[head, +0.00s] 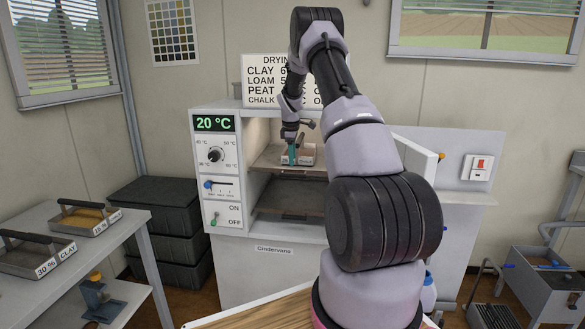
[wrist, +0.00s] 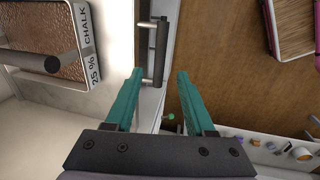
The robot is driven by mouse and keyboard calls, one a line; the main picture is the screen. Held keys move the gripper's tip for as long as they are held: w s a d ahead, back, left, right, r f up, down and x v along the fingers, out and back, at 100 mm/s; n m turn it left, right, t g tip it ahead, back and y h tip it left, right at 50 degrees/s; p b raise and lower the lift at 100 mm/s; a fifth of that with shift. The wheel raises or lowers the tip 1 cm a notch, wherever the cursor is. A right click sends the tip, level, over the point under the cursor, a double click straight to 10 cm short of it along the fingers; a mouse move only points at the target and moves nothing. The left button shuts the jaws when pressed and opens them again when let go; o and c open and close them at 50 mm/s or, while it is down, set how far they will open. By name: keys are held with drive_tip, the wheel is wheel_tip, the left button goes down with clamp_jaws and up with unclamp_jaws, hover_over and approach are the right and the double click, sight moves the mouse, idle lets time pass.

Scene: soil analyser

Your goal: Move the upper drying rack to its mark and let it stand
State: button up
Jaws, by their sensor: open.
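The upper drying rack (head: 268,158) is a brownish shelf inside the open oven, with a labelled tray (head: 306,154) on it. In the wrist view a tray marked "CHALK 25 %" (wrist: 88,45) with a bar handle lies at the left. A dark bar handle (wrist: 159,40) on a pale front edge runs up the middle; it looks like the rack's pull. My gripper (head: 293,155) is open with teal fingers, at the rack's front. In the wrist view my gripper (wrist: 160,72) has its fingertips either side of the bar; I cannot tell the depth. I cannot make out the mark.
A lower rack (head: 288,196) sits beneath. The oven's control panel (head: 216,168) reads 20 °C, and its door (head: 415,150) stands open at the right. A side table (head: 75,262) at left holds trays. Dark crates (head: 160,215) stand behind it.

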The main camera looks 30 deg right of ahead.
drive_tip(key=shift+s+a+r, duration=0.15)
drive_tip(key=shift+r, duration=0.75)
drive_tip(key=shift+s+a+r, duration=0.1)
drive_tip(key=shift+s+r, duration=0.05)
drive_tip(key=shift+r, duration=0.75)
